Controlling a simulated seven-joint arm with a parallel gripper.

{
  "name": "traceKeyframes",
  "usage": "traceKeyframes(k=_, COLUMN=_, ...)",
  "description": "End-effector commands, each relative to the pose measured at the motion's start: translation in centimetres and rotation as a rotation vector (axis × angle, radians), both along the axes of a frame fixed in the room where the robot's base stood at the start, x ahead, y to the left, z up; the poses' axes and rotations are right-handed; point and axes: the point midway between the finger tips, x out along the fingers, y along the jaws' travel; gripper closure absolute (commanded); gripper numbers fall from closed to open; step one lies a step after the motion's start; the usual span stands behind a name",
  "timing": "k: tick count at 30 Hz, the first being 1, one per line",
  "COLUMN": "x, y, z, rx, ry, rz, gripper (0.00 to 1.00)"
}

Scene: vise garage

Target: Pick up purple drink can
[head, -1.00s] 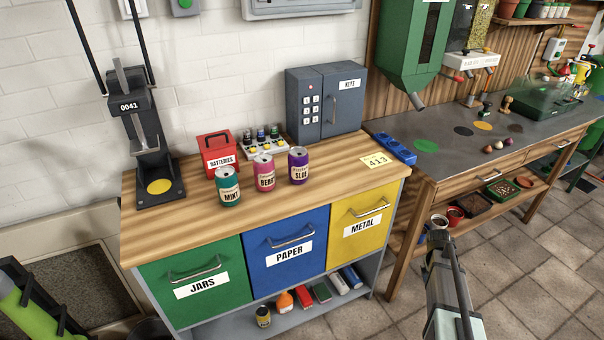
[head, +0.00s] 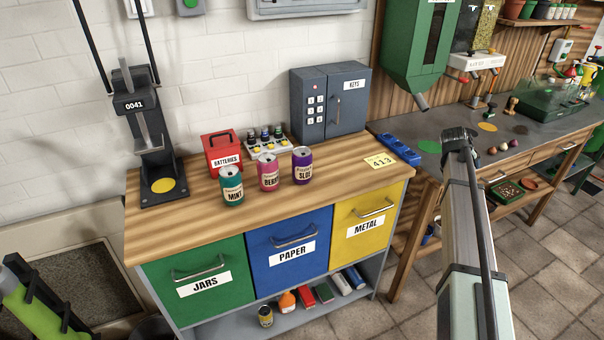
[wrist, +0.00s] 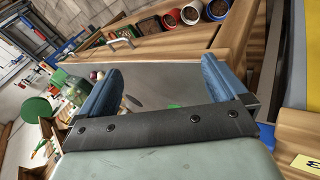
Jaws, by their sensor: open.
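The purple drink can (head: 302,165), labelled SLOE, stands upright on the wooden top of the cabinet (head: 340,188). It is the rightmost of three cans, just right of the pink BERRY can (head: 268,172). The teal MINT can (head: 231,186) stands farther left. My gripper (head: 459,134) is raised at the right, in front of the grey workbench and well apart from the cans. In the wrist view its two blue fingers (wrist: 158,82) are spread with nothing between them. The purple can is not in the wrist view.
Behind the cans are a red BATTERIES box (head: 222,152), a small rack of bottles (head: 266,143) and a grey KEYS cabinet (head: 330,102). A yellow 413 card (head: 380,160) lies on the right of the top, beside a blue object (head: 400,149). The wooden top's front is clear.

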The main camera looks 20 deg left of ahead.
Motion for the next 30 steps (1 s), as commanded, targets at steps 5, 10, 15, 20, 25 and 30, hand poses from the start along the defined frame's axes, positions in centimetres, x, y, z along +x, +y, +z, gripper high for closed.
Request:
traceKeyframes(k=5, x=-1.1, y=8.2, z=2.1, rx=0.085, ry=0.075, rz=0.128, gripper=0.01)
traceKeyframes(k=10, x=-3.9, y=19.0, z=5.3, rx=0.192, ry=0.183, rz=0.33, gripper=0.01)
traceKeyframes(k=15, x=-8.9, y=30.5, z=9.5, rx=0.303, ry=0.3, rz=0.599, gripper=0.01)
traceKeyframes(k=20, x=-14.1, y=38.7, z=13.3, rx=0.382, ry=0.385, rz=0.834, gripper=0.01)
traceKeyframes(k=25, x=-17.9, y=43.3, z=15.9, rx=0.429, ry=0.436, rz=0.993, gripper=0.01)
traceKeyframes(k=30, x=-19.2, y=44.8, z=16.1, rx=0.444, ry=0.453, rz=1.046, gripper=0.01)
